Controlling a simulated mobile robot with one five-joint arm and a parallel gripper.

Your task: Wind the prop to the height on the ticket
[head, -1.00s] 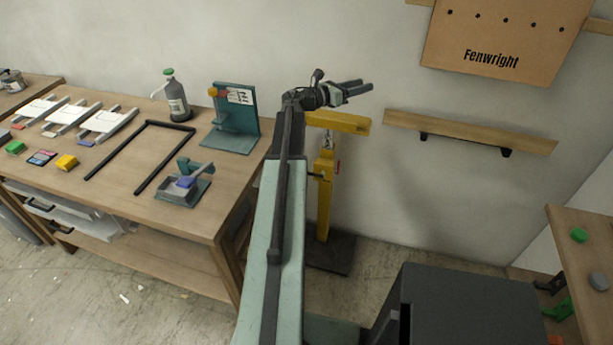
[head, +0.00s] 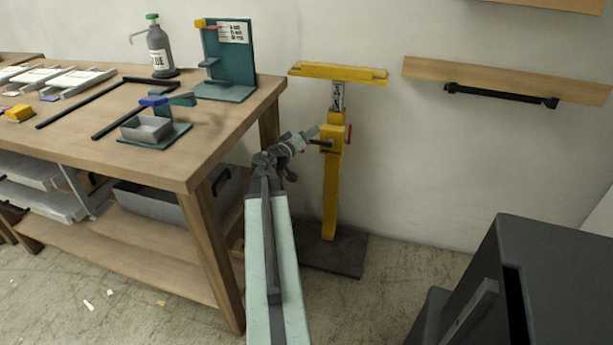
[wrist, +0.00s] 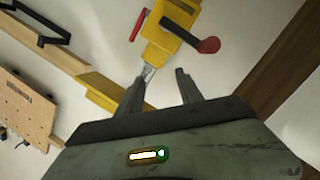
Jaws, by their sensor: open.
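The yellow prop (head: 331,190) stands upright on a dark base plate, with a yellow crossbar (head: 338,73) on top. A pale marked strip (head: 337,95) shows on its post below the bar; its marks are too small to read. A yellow housing (head: 327,138) on the post has a dark crank (head: 318,143) on its left and a red handle (head: 349,133) on its right. My gripper (head: 314,133) is open beside the crank side. In the wrist view, my open jaws (wrist: 160,88) are empty, with the housing (wrist: 175,28) and crank (wrist: 207,45) beyond them.
A workbench (head: 190,140) stands left, with a teal stand (head: 235,60) bearing a printed card (head: 233,32), a bottle (head: 160,50) and a grey tray (head: 147,129). A wooden wall rail (head: 510,80) is right of the prop. A dark cabinet (head: 490,260) stands front right.

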